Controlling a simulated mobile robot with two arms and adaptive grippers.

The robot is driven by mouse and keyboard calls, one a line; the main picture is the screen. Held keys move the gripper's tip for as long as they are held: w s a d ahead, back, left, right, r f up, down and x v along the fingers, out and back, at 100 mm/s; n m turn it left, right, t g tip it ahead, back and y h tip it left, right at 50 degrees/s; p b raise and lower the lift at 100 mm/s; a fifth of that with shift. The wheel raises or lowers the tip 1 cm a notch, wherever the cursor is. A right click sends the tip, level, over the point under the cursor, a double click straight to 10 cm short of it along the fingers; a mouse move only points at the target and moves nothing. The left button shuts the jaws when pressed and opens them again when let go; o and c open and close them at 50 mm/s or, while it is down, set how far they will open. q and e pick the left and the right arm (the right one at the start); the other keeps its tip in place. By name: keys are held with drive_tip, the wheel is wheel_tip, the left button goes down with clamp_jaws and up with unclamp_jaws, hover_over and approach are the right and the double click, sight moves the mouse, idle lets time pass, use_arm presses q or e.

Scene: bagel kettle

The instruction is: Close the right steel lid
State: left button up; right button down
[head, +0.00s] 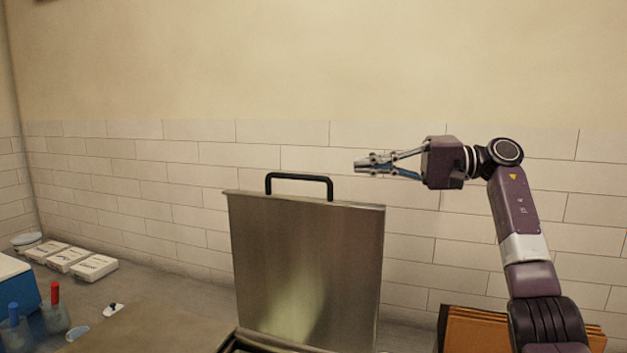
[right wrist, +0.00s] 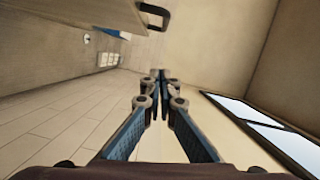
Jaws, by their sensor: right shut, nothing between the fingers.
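The right steel lid (head: 306,268) stands upright and open in the middle of the head view. Its black handle (head: 299,175) is on its top edge. My right gripper (head: 362,165) is shut and empty, a little above and to the right of the handle, apart from the lid. In the right wrist view the shut fingertips (right wrist: 158,75) show in the middle, and the black handle (right wrist: 154,14) shows at the top, beside the lid's edge (right wrist: 110,12). My left gripper is not in view.
White boxes (head: 72,258) lie at the left by the wall. The tiled wall (head: 130,180) is behind the lid.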

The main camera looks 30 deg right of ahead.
use_arm(q)
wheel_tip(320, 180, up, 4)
drive_tip(key=p, duration=0.4)
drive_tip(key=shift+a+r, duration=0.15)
use_arm(e)
drive_tip(key=w+a+f, duration=0.1)
drive_tip(key=w+a, duration=0.1)
drive_tip(key=a, duration=0.9)
drive_tip(key=shift+w, duration=0.2)
drive_tip(key=shift+s, duration=0.1)
